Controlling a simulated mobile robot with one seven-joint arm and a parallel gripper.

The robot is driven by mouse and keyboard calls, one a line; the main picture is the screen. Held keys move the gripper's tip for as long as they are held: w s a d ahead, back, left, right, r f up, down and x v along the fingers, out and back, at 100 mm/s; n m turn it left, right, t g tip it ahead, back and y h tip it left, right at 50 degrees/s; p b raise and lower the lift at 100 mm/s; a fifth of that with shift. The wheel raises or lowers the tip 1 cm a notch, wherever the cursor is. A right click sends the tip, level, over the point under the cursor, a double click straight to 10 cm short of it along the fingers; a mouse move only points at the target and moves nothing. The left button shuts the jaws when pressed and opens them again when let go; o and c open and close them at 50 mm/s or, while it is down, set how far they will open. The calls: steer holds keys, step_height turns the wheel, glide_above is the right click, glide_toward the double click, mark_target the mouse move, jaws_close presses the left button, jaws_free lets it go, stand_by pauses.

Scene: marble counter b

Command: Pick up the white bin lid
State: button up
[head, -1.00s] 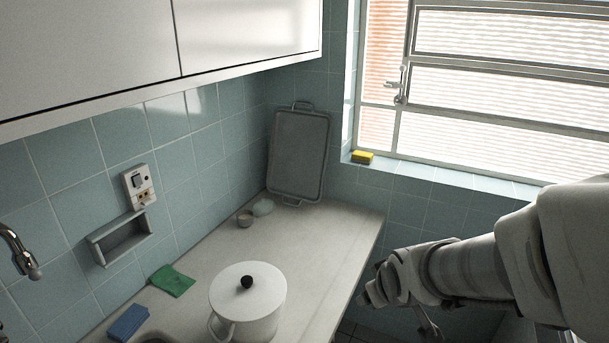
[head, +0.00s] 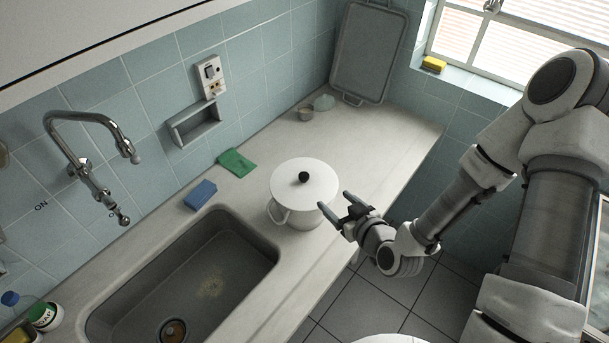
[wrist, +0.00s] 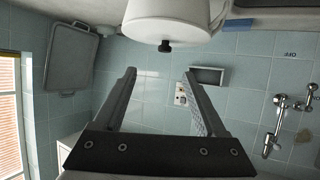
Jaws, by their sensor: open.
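The white bin lid (head: 320,184) is round with a black knob (head: 303,177) in its middle. It sits on the white bin (head: 302,216), which stands on the counter and has a side handle. My gripper (head: 335,201) is open and empty, just right of the bin, with its fingers pointing toward it. In the wrist view, which appears upside down, my gripper (wrist: 159,73) shows two spread fingers. There the lid (wrist: 143,31) and its knob (wrist: 165,46) are beyond the fingertips, with nothing between the fingers.
A sink (head: 190,280) and faucet (head: 95,165) are at the left. A blue sponge (head: 200,194) and green cloth (head: 236,162) lie behind the bin. A small bowl (head: 306,112) and a grey tray (head: 367,52) stand farther back. The counter right of the bin is clear.

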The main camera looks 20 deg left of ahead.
steer(key=b, duration=0.3)
steer(key=w+a+b, duration=0.1)
steer(key=b, duration=0.2)
steer(key=shift+w+a+f+t+y+b, duration=0.1)
steer(key=shift+a+f+t+y+b, duration=0.2)
steer(key=shift+f, duration=0.05)
steer(key=shift+w+a+f+b, duration=0.1)
steer(key=shift+a+b, duration=0.05)
steer(key=shift+b, duration=0.7)
steer(key=p, duration=0.1)
glide_toward(304, 176)
steer(key=x, duration=0.4)
steer(key=shift+w, duration=0.4)
steer(key=shift+p+x, duration=0.85)
steer(key=shift+x, duration=2.15)
steer(key=shift+s+a+f, duration=0.1)
steer(key=shift+s, duration=0.1)
